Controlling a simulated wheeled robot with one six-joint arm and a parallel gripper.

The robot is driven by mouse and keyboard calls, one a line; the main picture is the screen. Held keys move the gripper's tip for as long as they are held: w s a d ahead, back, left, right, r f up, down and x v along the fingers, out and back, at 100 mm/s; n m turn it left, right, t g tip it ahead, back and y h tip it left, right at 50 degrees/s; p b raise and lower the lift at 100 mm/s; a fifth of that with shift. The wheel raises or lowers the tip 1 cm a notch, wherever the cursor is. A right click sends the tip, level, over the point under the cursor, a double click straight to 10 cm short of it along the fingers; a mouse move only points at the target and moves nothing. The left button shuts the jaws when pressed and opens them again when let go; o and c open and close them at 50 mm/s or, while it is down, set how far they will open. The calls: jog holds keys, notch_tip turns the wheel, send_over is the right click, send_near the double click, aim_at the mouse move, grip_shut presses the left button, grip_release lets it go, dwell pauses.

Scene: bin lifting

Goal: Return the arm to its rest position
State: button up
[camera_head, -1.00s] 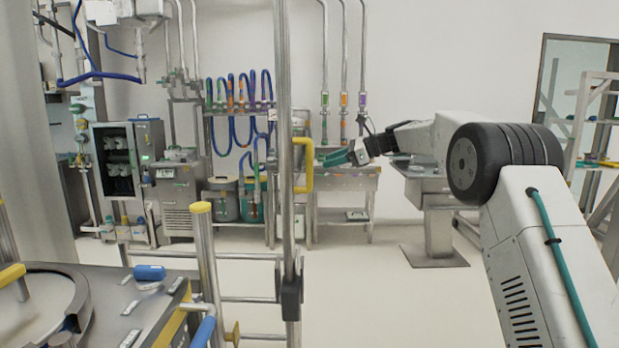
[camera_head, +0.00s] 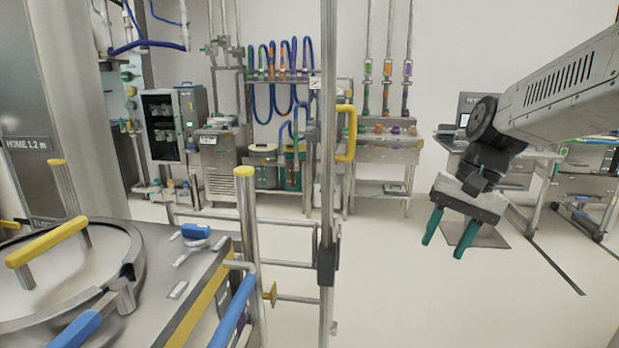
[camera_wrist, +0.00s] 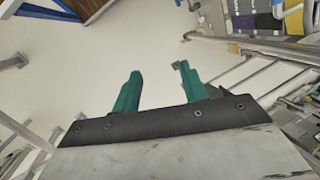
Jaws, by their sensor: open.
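My gripper (camera_head: 449,242) hangs at the right of the head view with its two green fingers pointing down. The fingers are apart and nothing is between them. My arm comes in from the right edge, above the floor and clear of the equipment. In the wrist view my gripper (camera_wrist: 157,85) shows both green fingers spread, with bare pale floor beyond them.
A metal post with a yellow handle (camera_head: 346,133) stands left of my gripper. A steel vessel (camera_head: 60,270) with yellow and blue handles is at the lower left. Steel benches (camera_head: 385,160) line the back wall. Pale floor (camera_head: 400,300) lies open below my gripper.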

jog(key=s+d+f+n+t+h, duration=0.1)
jog(key=s+n, duration=0.1)
jog(key=s, duration=0.9)
jog(key=s+d+f+n+h, duration=0.1)
jog(key=s+n+h, duration=0.1)
jog(key=s, duration=0.9)
jog(key=shift+d+f+t, duration=0.2)
jog(key=shift+d+t, duration=0.05)
jog(key=shift+t, duration=0.15)
